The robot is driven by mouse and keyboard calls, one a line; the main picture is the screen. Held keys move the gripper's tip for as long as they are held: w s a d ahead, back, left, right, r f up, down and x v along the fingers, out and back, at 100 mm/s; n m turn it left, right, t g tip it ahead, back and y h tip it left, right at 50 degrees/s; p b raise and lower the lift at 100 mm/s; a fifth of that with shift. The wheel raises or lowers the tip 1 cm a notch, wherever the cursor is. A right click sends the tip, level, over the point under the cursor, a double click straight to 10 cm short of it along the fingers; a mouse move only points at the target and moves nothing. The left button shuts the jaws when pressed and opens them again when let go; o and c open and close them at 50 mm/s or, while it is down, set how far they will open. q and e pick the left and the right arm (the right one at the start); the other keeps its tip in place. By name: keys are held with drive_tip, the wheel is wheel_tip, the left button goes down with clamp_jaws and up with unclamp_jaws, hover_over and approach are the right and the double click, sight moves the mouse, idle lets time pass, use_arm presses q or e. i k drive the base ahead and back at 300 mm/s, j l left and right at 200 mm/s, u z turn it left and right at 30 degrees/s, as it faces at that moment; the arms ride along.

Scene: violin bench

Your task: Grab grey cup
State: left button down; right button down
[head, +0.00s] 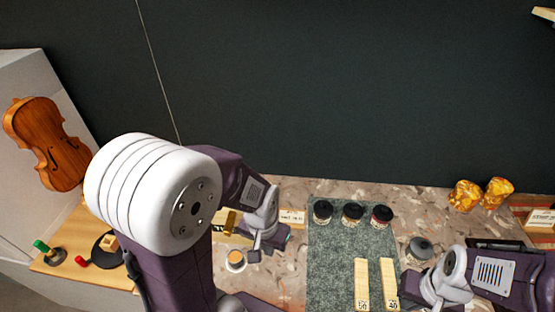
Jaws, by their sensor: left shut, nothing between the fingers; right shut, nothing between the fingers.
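A grey, rounded cup-like object (420,249) stands on the speckled bench, right of the green mat. My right gripper (410,284) is just in front of it, low at the right, with its fingers shut and empty. Whether it touches the grey object cannot be told. My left gripper (253,256) is shut and empty over the left part of the bench, beside a small white cup with orange-brown contents (236,261). My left arm hides part of the bench there.
Several dark-lidded jars, one of them here (352,213), line the far edge of the green mat (335,255). Two pale strips (361,283) lie at its right. Amber lumps (465,195) stand at the back right. A violin (47,142) leans at the left.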

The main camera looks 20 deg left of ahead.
sight(235, 257)
drive_tip(key=k+u, duration=0.15)
drive_tip(key=u, duration=0.2)
drive_tip(key=k+j+u, duration=0.1)
drive_tip(key=u, duration=0.25)
drive_tip(key=k+j+u, duration=0.15)
drive_tip(key=u, duration=0.25)
